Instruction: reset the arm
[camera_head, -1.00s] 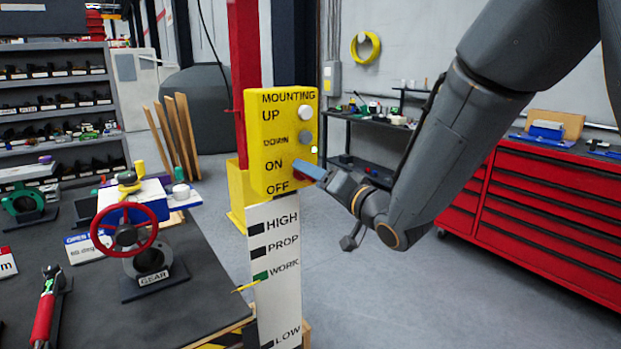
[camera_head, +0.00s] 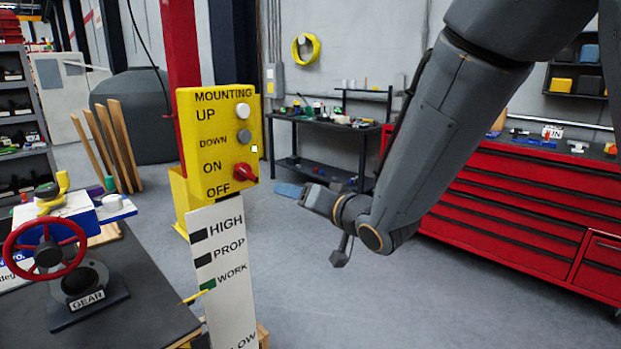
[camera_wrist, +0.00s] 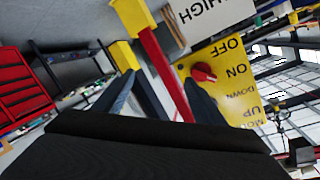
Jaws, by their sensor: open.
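My gripper (camera_head: 290,190) is open and empty in the head view, to the right of the yellow control box and apart from it. My arm runs from it to the upper right. In the wrist view my gripper's two fingers (camera_wrist: 158,92) stand spread, with the yellow box (camera_wrist: 228,75) beyond the right finger. The yellow box (camera_head: 222,125) carries a white button, a grey button and a red knob (camera_head: 244,173) by the ON and OFF labels. The red knob also shows in the wrist view (camera_wrist: 204,73).
A white level board (camera_head: 228,290) stands below the box. A black workbench (camera_head: 135,310) with a red handwheel (camera_head: 45,250) is at left. A red tool cabinet (camera_head: 510,200) is at right, behind my arm. Open floor lies around my gripper.

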